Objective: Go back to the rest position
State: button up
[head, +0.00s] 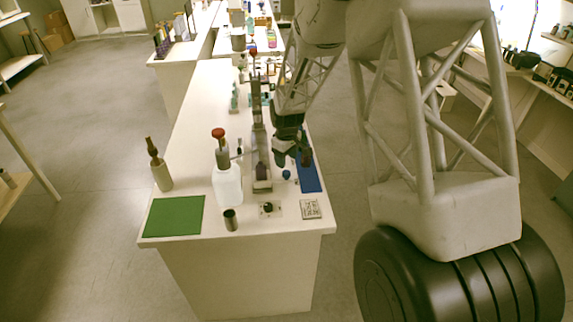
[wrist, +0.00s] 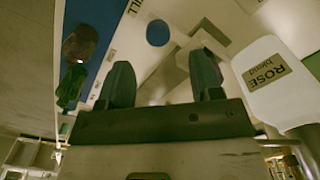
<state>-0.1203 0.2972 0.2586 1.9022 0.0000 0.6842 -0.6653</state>
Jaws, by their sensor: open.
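My gripper (head: 291,157) hangs over the right side of the white counter (head: 190,130), near the blue mat (head: 311,178). In the wrist view its two fingers (wrist: 163,82) stand apart with nothing held between them. The blue mat also shows at the left of the wrist view (wrist: 99,33), with a brown object (wrist: 80,43) and a dark green object (wrist: 70,88) over or beside it. A white bottle labelled ROSE (wrist: 277,78) is right of the fingers, apart from them. My arm hides part of the counter's right side.
A green mat (head: 174,216) lies at the front left, with a brown-topped bottle (head: 161,174) behind it. A white bottle (head: 228,185), a small dark cup (head: 230,220) and a small blue round thing (head: 286,174) stand nearby. Several bottles line the counter farther back.

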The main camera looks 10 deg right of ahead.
jog(key=shift+r, duration=0.45)
jog(key=shift+s+d+r, duration=0.1)
jog(key=shift+s+r, duration=0.15)
jog(key=shift+r, duration=0.15)
jog(key=s+d+r+m+t, duration=0.1)
jog(key=s+d+r+m, duration=0.15)
jog(key=s+r, duration=0.75)
jog(key=s+d+r+m, duration=0.2)
jog(key=s+d+r, duration=0.1)
jog(key=s+r, duration=0.6)
jog(key=s+d+r+m, duration=0.2)
jog(key=s, duration=1)
jog(key=s+d+r+m+t, duration=0.1)
jog(key=s+r+m, duration=0.1)
jog(key=s, duration=1.1)
jog(key=shift+s+d+r+m+t, duration=0.25)
jog(key=shift+d+r+m+t, duration=0.1)
jog(key=shift+r, duration=0.35)
